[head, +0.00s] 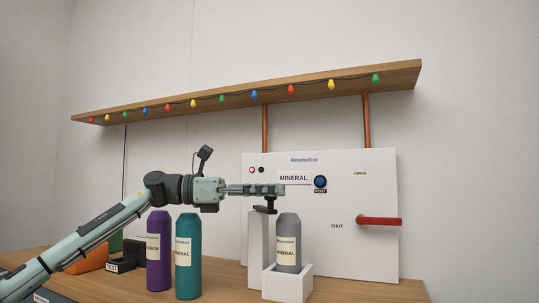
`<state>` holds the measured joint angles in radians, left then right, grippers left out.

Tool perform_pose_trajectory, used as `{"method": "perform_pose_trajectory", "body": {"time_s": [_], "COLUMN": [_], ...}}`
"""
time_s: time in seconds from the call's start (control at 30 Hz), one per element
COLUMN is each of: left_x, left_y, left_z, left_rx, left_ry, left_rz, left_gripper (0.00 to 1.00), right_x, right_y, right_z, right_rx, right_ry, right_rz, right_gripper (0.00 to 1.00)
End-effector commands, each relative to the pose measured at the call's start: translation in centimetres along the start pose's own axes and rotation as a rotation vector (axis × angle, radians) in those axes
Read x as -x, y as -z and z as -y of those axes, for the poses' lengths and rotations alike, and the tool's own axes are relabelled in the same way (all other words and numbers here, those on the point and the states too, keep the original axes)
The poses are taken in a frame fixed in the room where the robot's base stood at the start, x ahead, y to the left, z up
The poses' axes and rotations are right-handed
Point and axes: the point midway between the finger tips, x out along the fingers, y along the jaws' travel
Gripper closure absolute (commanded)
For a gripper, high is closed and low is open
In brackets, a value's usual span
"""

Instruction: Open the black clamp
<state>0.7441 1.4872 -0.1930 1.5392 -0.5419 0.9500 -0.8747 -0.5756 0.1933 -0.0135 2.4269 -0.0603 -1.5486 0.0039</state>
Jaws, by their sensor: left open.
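A small black piece, which looks like the black clamp (266,209), sits at the top of a white post (257,245). It is just above and beside a grey bottle (288,243) that stands in a white open box (289,287). My left gripper (281,190) reaches in from the left, with its fingers level and pointing right. The fingertips are directly over the clamp and hide its upper part. The gripper is open; I cannot tell whether it touches the clamp. My right gripper is not in view.
Behind is a white panel (347,257) with a MINERAL label (294,178), a blue reset button (320,182) and a red lever (380,221) near SHUT. A shelf (397,75) with coloured lights hangs above.

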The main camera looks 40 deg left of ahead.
Motion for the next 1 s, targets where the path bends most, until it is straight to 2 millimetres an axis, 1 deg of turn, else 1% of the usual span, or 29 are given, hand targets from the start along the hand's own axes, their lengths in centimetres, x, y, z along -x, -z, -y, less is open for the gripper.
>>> {"method": "perform_pose_trajectory", "body": {"time_s": [0.03,0.2,0.33,0.5,0.6,0.8,1.0], "left_x": [0.1,0.0,-0.1,-0.1,0.0,0.0,-0.1], "left_y": [-0.5,-1.6,-4.1,-6.4,-7.5,-8.5,-8.6], "left_z": [0.1,0.1,0.2,0.1,0.1,0.0,0.0], "left_rx": [-0.004,-0.006,-0.006,-0.005,-0.004,-0.001,0.000], "left_ry": [0.001,0.000,0.004,0.003,0.002,0.000,0.000], "left_rz": [0.004,0.003,0.010,0.005,0.004,-0.001,-0.002], "left_gripper": [0.56,0.56,0.56,0.56,0.56,0.56,0.56], "right_x": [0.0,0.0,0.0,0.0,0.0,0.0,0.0], "right_y": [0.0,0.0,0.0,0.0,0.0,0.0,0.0], "right_z": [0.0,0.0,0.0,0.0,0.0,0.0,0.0], "right_rx": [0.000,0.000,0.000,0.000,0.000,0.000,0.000], "right_ry": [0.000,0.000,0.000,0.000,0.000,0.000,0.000], "right_rz": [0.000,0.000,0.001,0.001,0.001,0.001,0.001], "right_gripper": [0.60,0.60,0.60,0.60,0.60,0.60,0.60]}}
